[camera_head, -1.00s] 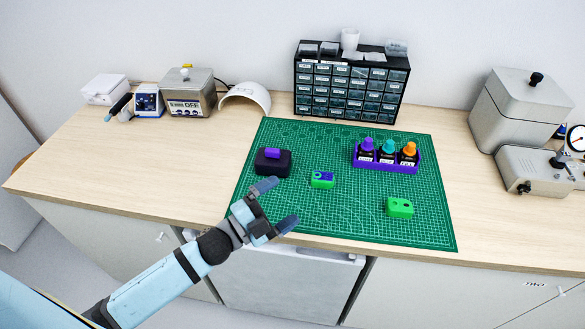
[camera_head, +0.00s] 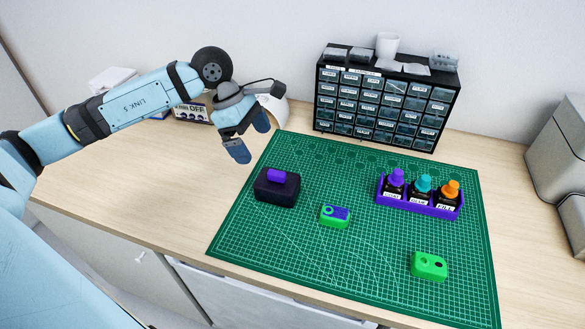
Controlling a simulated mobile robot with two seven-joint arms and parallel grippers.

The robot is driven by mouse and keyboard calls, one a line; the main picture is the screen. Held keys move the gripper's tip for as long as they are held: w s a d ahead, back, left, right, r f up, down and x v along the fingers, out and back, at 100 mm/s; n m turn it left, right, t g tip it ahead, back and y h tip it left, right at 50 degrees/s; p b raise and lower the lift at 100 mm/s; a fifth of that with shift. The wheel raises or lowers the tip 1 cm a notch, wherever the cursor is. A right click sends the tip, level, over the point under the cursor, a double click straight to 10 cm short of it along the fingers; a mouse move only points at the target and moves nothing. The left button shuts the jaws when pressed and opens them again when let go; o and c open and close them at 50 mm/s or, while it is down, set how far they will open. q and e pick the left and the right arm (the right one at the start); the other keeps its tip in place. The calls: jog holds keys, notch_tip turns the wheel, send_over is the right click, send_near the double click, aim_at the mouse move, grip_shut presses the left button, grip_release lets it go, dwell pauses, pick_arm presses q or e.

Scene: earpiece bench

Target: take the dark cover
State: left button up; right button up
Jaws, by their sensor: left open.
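The dark cover looks to be the dark, rounded block (camera_head: 277,190) at the left of the green cutting mat (camera_head: 300,255), with a small purple piece (camera_head: 277,175) on its top. My left gripper (camera_head: 250,138) is open and empty, pointing down, above and to the upper left of the dark block. It is apart from the block. My right gripper is not in view.
A green piece with a purple top (camera_head: 335,216) and a plain green piece (camera_head: 429,265) lie on the mat. A purple rack (camera_head: 420,206) holds three capped bottles. A drawer cabinet (camera_head: 385,105) stands behind. The mat's front is clear.

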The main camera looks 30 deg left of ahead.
aim_at(275, 172)
pick_arm(q)
jog(key=x, duration=0.5)
jog(key=shift+f, duration=0.25)
jog(key=shift+p+x, duration=0.3)
jog(key=shift+x, duration=0.85)
jog(key=shift+w+d+f, duration=0.2)
jog(key=shift+d+f, duration=0.05)
jog(key=shift+f, duration=0.2)
jog(key=x, duration=0.2)
jog(key=p+x, duration=0.1)
jog(key=shift+w+d+f, duration=0.2)
jog(key=shift+w+d, duration=0.1)
jog(key=shift+d+f, duration=0.15)
jog(key=shift+f, duration=0.3)
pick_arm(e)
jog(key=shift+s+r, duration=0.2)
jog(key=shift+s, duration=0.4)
pick_arm(q)
jog(key=c, duration=0.9)
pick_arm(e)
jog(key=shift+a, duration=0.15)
